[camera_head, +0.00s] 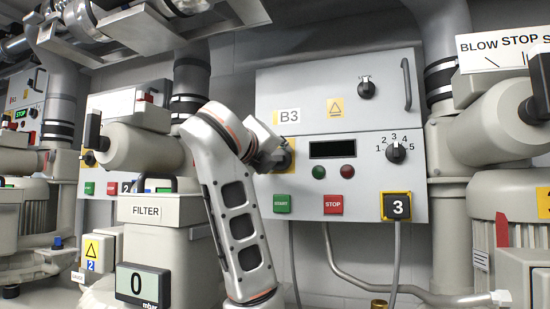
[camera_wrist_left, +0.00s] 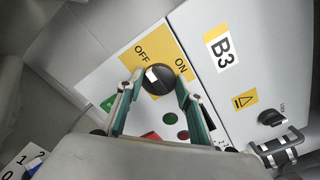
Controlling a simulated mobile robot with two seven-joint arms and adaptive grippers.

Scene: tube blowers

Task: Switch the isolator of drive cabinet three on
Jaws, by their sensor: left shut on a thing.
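Drive cabinet three is the grey cabinet marked B3 (camera_head: 355,100), with a black and yellow 3 plate (camera_head: 397,206) at its lower right. Its isolator is a round black knob (camera_wrist_left: 157,80) on a yellow plate (camera_wrist_left: 122,58) lettered OFF and ON. A pale mark on the knob lies on its upper-left side, nearer to OFF than to ON. My left gripper (camera_wrist_left: 157,86) is shut on the knob, one finger on each side. In the head view my left gripper (camera_head: 281,156) hides most of the knob. My right gripper is in neither view.
Green start (camera_head: 282,203) and red stop (camera_head: 333,204) buttons sit below the isolator. A selector dial (camera_head: 396,153) and an upper knob (camera_head: 366,88) are to the right. A filter housing (camera_head: 147,211) and a right-hand blower (camera_head: 500,130) flank the cabinet.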

